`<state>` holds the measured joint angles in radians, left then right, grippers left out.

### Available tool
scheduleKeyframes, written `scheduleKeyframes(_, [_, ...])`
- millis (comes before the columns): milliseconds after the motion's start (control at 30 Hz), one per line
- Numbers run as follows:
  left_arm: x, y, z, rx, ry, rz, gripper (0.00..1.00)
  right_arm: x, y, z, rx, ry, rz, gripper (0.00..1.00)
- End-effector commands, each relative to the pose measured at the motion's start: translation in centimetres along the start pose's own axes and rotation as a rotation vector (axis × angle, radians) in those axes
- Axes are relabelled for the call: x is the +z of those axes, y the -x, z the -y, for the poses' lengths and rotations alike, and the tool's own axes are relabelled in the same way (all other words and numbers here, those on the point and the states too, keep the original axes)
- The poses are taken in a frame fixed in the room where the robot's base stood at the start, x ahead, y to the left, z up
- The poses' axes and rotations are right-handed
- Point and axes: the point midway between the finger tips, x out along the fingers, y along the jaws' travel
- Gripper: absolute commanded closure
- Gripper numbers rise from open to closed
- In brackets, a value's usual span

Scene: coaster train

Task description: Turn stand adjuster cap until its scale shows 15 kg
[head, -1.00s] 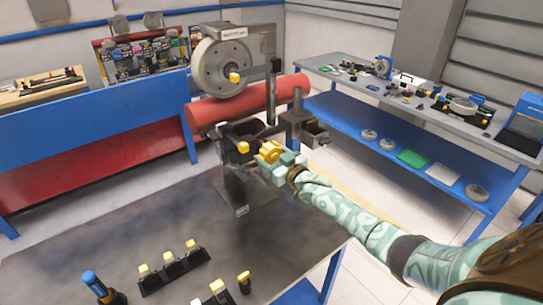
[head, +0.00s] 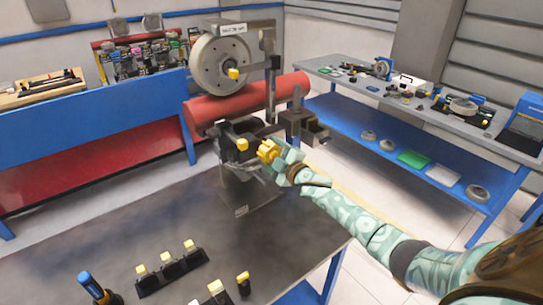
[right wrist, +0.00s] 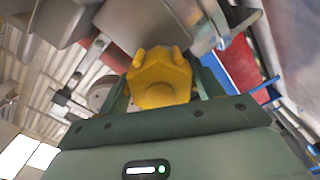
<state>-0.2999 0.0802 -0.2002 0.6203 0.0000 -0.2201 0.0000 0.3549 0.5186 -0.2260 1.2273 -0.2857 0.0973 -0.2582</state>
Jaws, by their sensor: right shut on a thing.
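The stand (head: 240,190) is a dark metal frame on the grey table, carrying a large grey wheel (head: 209,68) at its top. The yellow adjuster cap (head: 268,151) is on the right side of the stand's lower block. My right gripper (head: 277,156) is shut on the cap from the right. In the right wrist view the lobed yellow cap (right wrist: 160,80) sits between the two green fingers. The scale is not readable in either view. A smaller yellow knob (head: 242,144) is just left of the cap. My left gripper is not in view.
A red roller (head: 250,97) lies behind the stand. Black holders with yellow-topped pieces (head: 172,268) and a blue-handled tool (head: 92,286) are on the near table. A side bench (head: 420,105) with parts stands at right. The table's middle is clear.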

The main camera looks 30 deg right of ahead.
Motion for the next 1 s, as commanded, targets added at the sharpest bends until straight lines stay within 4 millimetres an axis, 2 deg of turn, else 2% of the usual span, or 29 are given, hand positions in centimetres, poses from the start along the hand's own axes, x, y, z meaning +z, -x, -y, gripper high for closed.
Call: scheduleKeyframes(1000, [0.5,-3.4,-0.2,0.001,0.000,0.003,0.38,0.1,0.1,0.2,-0.006,0.965,0.000,0.56])
